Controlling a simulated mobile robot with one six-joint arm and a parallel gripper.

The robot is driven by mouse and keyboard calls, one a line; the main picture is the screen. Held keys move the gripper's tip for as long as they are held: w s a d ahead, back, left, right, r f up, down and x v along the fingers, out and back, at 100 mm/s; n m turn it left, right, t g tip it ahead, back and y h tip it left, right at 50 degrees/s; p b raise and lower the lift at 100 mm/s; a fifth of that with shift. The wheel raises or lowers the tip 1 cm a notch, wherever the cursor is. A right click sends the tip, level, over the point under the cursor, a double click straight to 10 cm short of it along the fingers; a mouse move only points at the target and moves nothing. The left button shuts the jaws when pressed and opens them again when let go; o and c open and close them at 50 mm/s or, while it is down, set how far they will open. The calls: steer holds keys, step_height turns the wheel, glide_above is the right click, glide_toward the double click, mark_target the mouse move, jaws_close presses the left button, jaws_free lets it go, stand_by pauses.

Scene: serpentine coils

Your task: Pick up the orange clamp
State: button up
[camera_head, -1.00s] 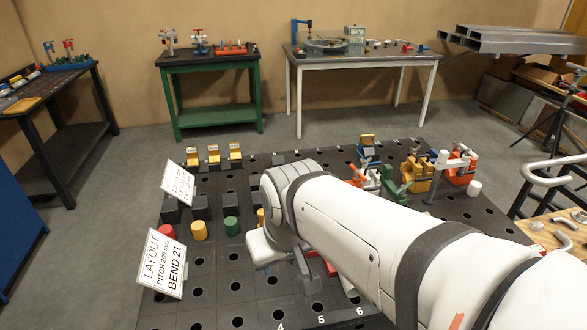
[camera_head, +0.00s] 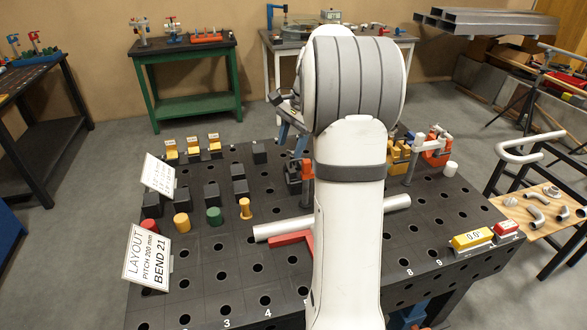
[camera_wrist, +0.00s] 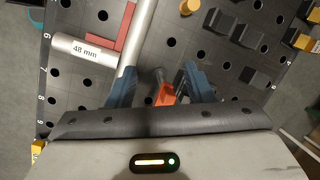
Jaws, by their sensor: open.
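The orange clamp (camera_wrist: 164,93) shows in the wrist view between the two blue fingers of my gripper (camera_wrist: 160,82). A dark, rod-like part reaches up from it, and its lower part is hidden by the gripper body. The fingers are spread, with gaps to the clamp on both sides. In the head view an orange-red upright piece (camera_head: 307,168), seemingly the same clamp, stands on the black table left of my arm. A blue finger of my gripper (camera_head: 285,132) shows just above and left of it; the rest is hidden behind my wrist.
A silver pipe marked 48 mm (camera_wrist: 84,50) and a red angle piece (camera_head: 291,238) lie close to the clamp. Dark blocks (camera_head: 240,180) and coloured cylinders (camera_head: 214,215) stand to the left. More clamps (camera_head: 434,148) stand at the right.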

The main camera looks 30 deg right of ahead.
steer(key=w+d+f+m, duration=0.1)
steer(key=d+f, duration=0.1)
steer(key=d, duration=0.2)
steer(key=w+d+f+m+y, duration=0.1)
steer(key=d+f+m, duration=0.1)
steer(key=d, duration=0.2)
steer(key=w+d+f+m, duration=0.1)
steer(key=d+f+m, duration=0.1)
steer(key=d, duration=0.2)
steer(key=shift+w+f+y, duration=0.15)
steer(key=shift+w+y, duration=0.15)
steer(key=shift+w, duration=0.05)
steer(key=x, duration=0.2)
steer(key=p+x, duration=0.1)
steer(key=x, duration=0.1)
steer(key=p+x, duration=0.1)
steer(key=x, duration=0.1)
steer(key=shift+s+a, duration=0.2)
steer(key=shift+a, duration=0.2)
steer(key=shift+a+f, duration=0.1)
steer(key=shift+f, duration=0.4)
jaws_close()
steer(key=shift+w+r, duration=0.1)
steer(key=shift+r, duration=0.1)
